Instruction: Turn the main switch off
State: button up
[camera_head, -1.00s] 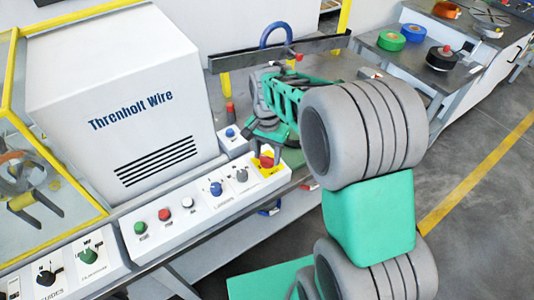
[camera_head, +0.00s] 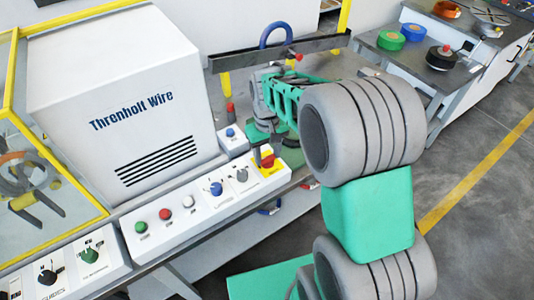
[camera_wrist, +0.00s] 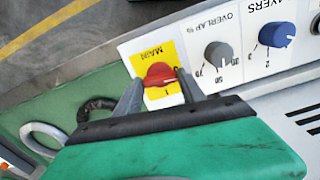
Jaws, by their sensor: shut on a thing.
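The main switch (camera_head: 267,161) is a red knob on a yellow plate at the right end of the white control panel. It also shows in the wrist view (camera_wrist: 159,75), where its plate reads MAIN, upside down. There the knob's bar lies roughly across the picture. My gripper (camera_wrist: 160,84) is shut on the knob, with one grey finger at each end of the bar.
On the panel beside the switch are a grey overlap knob (camera_wrist: 217,54), a blue layers knob (camera_wrist: 276,35) and several push buttons. A white Threnholt Wire housing (camera_head: 120,100) stands behind the panel. A table with coloured tape rolls (camera_head: 391,40) is at the upper right.

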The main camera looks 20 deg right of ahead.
aim_at(267, 157)
jog(key=shift+n, duration=0.6)
jog(key=o, duration=1.4)
jog(key=shift+c, duration=0.2)
notch_tip(267, 157, up, 8)
jog(key=shift+f, duration=0.1)
